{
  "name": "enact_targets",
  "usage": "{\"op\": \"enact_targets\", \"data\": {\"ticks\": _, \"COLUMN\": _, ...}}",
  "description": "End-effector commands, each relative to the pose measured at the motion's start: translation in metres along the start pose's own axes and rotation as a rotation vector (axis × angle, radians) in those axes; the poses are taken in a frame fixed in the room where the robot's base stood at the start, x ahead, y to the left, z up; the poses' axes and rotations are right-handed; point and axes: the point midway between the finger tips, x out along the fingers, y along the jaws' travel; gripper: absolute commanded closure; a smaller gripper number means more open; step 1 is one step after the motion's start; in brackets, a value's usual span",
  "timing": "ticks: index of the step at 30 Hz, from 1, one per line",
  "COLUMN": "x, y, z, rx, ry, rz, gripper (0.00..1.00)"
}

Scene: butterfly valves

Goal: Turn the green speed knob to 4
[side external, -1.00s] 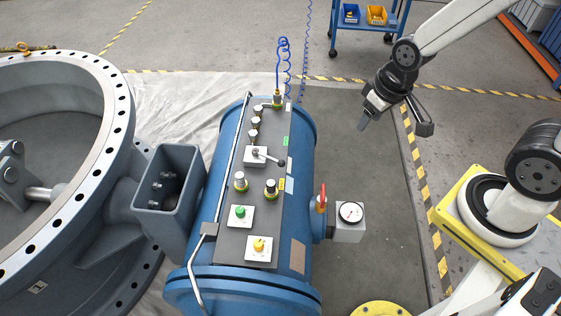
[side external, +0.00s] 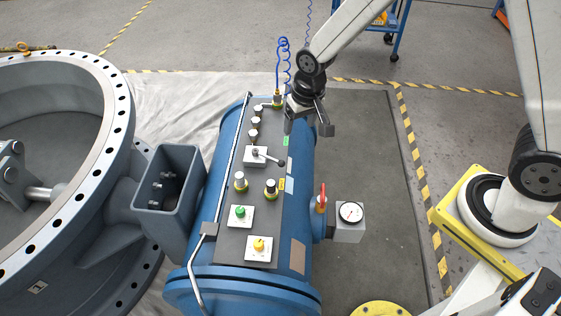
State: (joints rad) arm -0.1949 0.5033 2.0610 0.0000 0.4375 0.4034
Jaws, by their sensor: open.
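The green speed knob (side external: 240,211) sits on a white square plate (side external: 237,222) on the dark panel of the blue cylinder. The plate's markings are too small to read, so I cannot tell the knob's setting. My gripper (side external: 287,128) is open and empty. It hangs over the far right part of the panel, beyond the knob and clear of it. Its fingers are small and partly hidden by its own body.
A yellow knob (side external: 259,245) sits nearer on its own plate. A black-handled lever (side external: 268,156) and several fittings stand along the panel (side external: 222,243). A handrail (side external: 227,165) runs along its left. A red-handled valve (side external: 322,196) and gauge (side external: 351,212) stick out right.

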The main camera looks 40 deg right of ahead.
Motion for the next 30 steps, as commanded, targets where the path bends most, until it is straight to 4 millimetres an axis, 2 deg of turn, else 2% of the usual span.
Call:
{"op": "enact_targets", "data": {"ticks": 6, "x": 0.043, "y": -0.041, "z": -0.015, "rx": 0.068, "ry": -0.036, "rz": 0.009, "gripper": 0.25}}
{"op": "enact_targets", "data": {"ticks": 14, "x": 0.098, "y": -0.088, "z": -0.020, "rx": 0.155, "ry": -0.070, "rz": 0.025, "gripper": 0.25}}
{"op": "enact_targets", "data": {"ticks": 24, "x": 0.174, "y": -0.141, "z": -0.004, "rx": 0.262, "ry": -0.108, "rz": 0.059, "gripper": 0.25}}
{"op": "enact_targets", "data": {"ticks": 30, "x": 0.201, "y": -0.157, "z": 0.006, "rx": 0.303, "ry": -0.117, "rz": 0.072, "gripper": 0.25}}
